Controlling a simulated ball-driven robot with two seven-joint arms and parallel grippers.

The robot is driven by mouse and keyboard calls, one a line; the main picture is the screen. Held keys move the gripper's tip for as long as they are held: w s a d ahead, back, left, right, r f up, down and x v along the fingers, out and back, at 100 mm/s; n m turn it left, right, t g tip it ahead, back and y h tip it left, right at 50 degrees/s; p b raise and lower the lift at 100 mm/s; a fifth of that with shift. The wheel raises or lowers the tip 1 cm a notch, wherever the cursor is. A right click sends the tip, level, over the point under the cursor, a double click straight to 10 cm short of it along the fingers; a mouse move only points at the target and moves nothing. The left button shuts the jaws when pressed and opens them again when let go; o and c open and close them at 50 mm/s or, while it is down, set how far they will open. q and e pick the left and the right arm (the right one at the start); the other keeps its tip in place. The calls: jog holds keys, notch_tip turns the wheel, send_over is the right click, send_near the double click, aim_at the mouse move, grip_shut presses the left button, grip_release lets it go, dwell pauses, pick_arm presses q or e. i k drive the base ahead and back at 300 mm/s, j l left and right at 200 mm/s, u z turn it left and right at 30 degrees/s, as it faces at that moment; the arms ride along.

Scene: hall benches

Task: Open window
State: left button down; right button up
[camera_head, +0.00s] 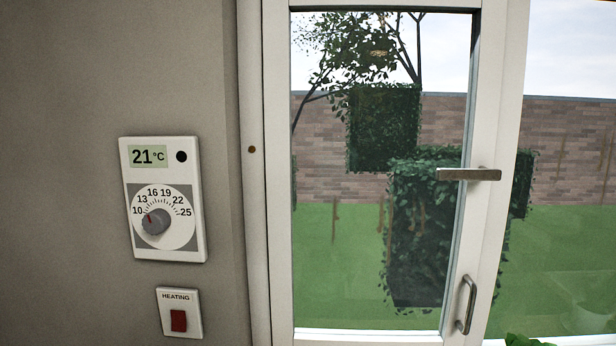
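The window (277,180) has a white frame and a tall glass pane, and fills the middle of the view. A metal lever handle (468,174) sits on its right stile and lies horizontal, pointing left over the glass. A curved metal pull handle (466,305) is lower on the same stile. I cannot tell whether the sash is fully shut or slightly ajar. Neither of my grippers is in view.
On the grey wall (70,170) at left hang a thermostat (190,235) reading 21°C and a heating switch (179,321) with a red rocker. Hedges, grass and a brick wall (570,150) show outside. A green plant (525,341) peeks in at the bottom right.

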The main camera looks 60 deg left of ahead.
aim_at(488, 22)
jog(key=u, duration=1.6)
